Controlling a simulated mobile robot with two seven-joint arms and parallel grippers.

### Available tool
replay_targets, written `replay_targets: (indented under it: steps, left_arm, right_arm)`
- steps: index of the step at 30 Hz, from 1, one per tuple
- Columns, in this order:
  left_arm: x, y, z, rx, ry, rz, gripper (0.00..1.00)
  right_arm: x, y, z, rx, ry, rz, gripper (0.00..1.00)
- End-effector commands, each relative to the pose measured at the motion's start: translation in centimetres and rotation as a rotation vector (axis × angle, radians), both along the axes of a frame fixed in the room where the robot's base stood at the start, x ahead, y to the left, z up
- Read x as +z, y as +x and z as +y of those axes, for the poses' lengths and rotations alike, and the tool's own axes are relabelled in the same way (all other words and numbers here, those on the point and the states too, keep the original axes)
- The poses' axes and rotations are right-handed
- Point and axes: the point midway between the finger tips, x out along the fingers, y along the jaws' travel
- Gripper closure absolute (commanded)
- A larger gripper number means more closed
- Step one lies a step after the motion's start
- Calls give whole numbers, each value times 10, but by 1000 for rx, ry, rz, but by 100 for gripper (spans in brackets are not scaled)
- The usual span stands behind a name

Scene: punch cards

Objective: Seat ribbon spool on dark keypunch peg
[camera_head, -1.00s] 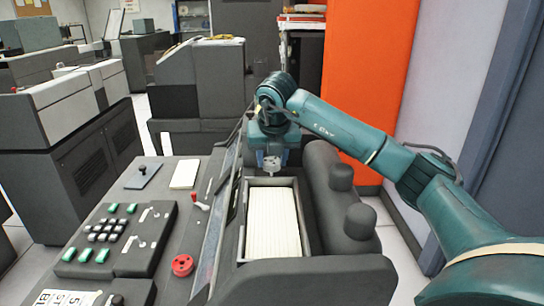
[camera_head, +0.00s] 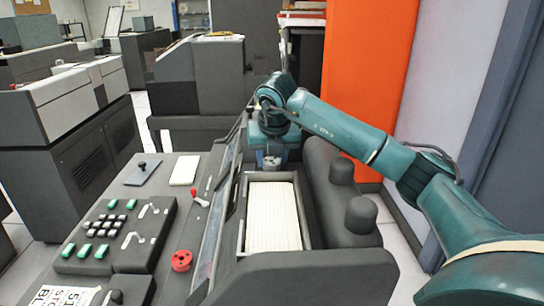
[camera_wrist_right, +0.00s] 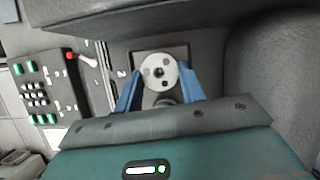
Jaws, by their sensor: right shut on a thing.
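My right gripper (camera_head: 271,164) points down at the far end of the keypunch's card tray, and it also shows in the right wrist view (camera_wrist_right: 160,80). Its blue fingers are shut on the ribbon spool (camera_wrist_right: 160,72), a pale round disc with several small dark holes, seen face-on between the fingers. In the head view the spool (camera_head: 270,160) is small and partly covered by the gripper. The peg cannot be made out; the spool and gripper hide what is directly beneath. A dark square plate or recess (camera_wrist_right: 181,51) lies behind the spool. My left gripper is not in view.
The card tray (camera_head: 239,217) holds a pale card stack (camera_head: 272,215). Rounded dark housings (camera_head: 341,173) stand close on its right. A red-tipped lever (camera_head: 195,194), a keypad (camera_head: 120,228) and a red knob (camera_head: 182,261) are on the left. An orange panel (camera_head: 368,80) stands behind the arm.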

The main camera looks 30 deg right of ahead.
Motion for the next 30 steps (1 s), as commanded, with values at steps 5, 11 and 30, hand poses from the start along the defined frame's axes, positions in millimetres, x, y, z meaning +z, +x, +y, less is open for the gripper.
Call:
replay_targets:
  steps: [5,11,30]
  left_arm:
    - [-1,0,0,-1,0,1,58]
    - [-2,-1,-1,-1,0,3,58]
    - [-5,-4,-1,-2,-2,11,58]
  right_arm:
    - [-1,0,0,0,0,0,82]
    - [-1,0,0,0,0,0,82]
    - [-6,0,0,0,0,0,82]
